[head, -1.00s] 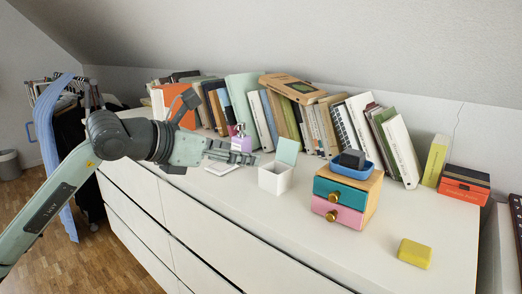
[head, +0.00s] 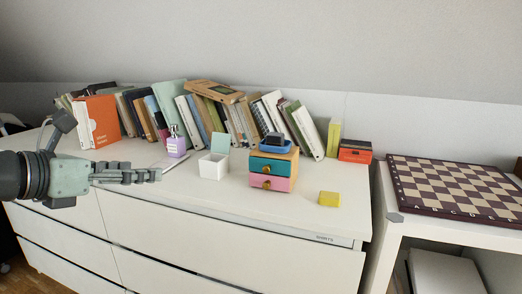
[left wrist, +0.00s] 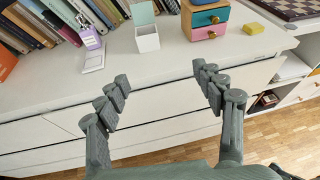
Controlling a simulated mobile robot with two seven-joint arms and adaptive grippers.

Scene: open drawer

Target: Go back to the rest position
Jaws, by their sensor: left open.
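My left gripper (head: 150,175) comes in from the left in the head view, in front of the left part of the white dresser (head: 230,203). In the left wrist view its two fingers (left wrist: 162,84) are spread apart with nothing between them. A small drawer box (head: 273,169) with a teal and a pink drawer stands on the dresser, to the right of the gripper. Both drawers look shut. A blue tray (head: 274,149) with a dark object lies on top of it. My right gripper is in neither view.
A row of books (head: 305,130) lines the back. A chessboard (head: 452,186) lies on a white table at the right.

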